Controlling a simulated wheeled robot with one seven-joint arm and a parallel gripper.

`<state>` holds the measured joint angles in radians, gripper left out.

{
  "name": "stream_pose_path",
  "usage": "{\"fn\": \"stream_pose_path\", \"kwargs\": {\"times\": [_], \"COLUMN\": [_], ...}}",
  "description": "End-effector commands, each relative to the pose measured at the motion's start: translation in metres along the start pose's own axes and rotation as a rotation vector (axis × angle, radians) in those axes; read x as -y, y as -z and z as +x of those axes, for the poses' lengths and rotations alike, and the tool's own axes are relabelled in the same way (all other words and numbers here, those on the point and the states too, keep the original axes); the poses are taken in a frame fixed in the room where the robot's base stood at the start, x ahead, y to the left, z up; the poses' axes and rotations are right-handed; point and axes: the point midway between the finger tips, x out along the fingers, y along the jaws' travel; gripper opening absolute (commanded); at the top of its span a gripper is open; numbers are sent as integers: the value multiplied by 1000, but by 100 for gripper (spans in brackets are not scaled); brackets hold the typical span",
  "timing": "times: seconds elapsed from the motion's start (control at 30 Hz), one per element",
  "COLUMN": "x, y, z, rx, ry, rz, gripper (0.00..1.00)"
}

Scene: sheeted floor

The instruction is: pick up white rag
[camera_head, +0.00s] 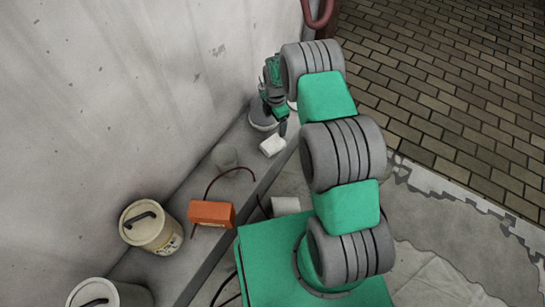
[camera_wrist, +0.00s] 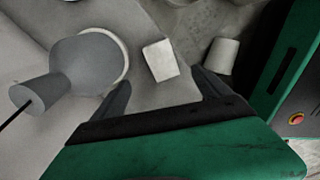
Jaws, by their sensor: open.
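The white rag (camera_head: 272,146) looks like a small, folded, block-shaped piece lying on the grey ledge by the wall. In the wrist view the rag (camera_wrist: 160,60) lies ahead of my gripper (camera_wrist: 163,90), roughly centred between its two dark fingers. The fingers are spread apart with nothing between them. In the head view my gripper (camera_head: 281,122) is above and just beyond the rag, partly hidden by my arm. The rag shows whole in the wrist view, apart from the fingers.
A grey bucket-like container (camera_head: 262,118) stands close beside the gripper; a grey, pale-rimmed vessel (camera_wrist: 95,60) is left of the rag. An orange box (camera_head: 212,213) and a lidded bucket (camera_head: 148,226) are farther along the wall (camera_head: 130,90).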

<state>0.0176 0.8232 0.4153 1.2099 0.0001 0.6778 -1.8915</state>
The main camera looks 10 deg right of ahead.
Motion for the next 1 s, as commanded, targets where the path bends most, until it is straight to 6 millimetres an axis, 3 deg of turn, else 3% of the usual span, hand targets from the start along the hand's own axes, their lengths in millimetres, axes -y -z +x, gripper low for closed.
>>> {"fn": "stream_pose_path", "kwargs": {"times": [0.03,0.1,0.43,0.6,0.87,1.0], "x": [0,1,2,1,1,1], "y": [0,0,3,4,4,4], "z": [35,53,96,128,132,132], "rx": [-3,-5,-6,-6,-6,-6], "ry": [7,12,15,15,13,14], "rz": [-53,-109,-136,-135,-134,-134], "gripper": [87,87,87,87,87,77]}}
